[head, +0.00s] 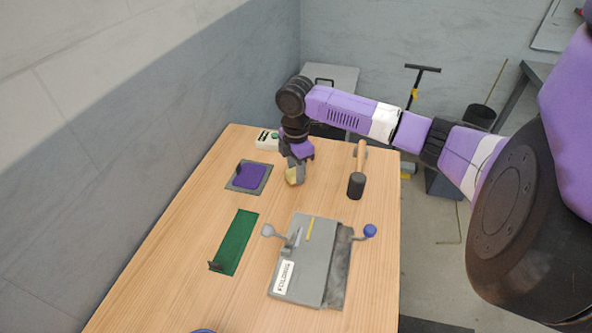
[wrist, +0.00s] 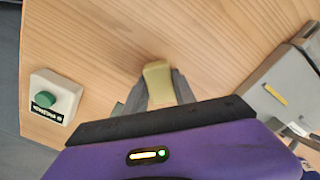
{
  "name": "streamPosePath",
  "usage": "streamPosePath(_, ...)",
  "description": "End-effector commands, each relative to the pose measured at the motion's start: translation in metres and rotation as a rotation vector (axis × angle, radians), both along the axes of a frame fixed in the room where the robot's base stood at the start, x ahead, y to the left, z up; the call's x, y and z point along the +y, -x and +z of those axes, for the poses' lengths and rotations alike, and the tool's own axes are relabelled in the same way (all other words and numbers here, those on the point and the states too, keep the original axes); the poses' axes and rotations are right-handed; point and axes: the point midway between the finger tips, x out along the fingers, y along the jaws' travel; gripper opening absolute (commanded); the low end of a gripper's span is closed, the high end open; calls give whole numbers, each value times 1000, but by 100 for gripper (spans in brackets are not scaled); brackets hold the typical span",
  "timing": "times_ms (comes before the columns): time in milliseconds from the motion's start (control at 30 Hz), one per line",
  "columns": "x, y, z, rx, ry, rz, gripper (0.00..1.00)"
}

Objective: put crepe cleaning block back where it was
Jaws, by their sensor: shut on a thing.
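The crepe cleaning block is a pale yellow-tan block (wrist: 158,84). It is between the fingers of my gripper (wrist: 156,92), which is shut on it. In the head view the block (head: 291,178) shows below my gripper (head: 297,172), over the far part of the wooden table. I cannot tell whether the block touches the table.
A purple pad on a grey mat (head: 262,189) lies left of my gripper. A box with a green button (wrist: 58,98) is behind. A mallet (head: 356,184) lies at the right. The grey press plate (head: 290,291) and green strip (head: 237,243) are nearer. Bare wood surrounds the block.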

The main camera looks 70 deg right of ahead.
Motion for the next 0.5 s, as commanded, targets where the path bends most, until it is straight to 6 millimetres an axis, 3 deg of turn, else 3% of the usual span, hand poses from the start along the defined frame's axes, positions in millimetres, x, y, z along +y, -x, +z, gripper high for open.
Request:
streamPosePath(400, 0, 0, -6, -1, -1, -1, 0)
streamPosePath(433, 0, 0, -5, -1, -1, -1, 38)
streamPosePath(500, 0, 0, -5, -1, -1, -1, 52)
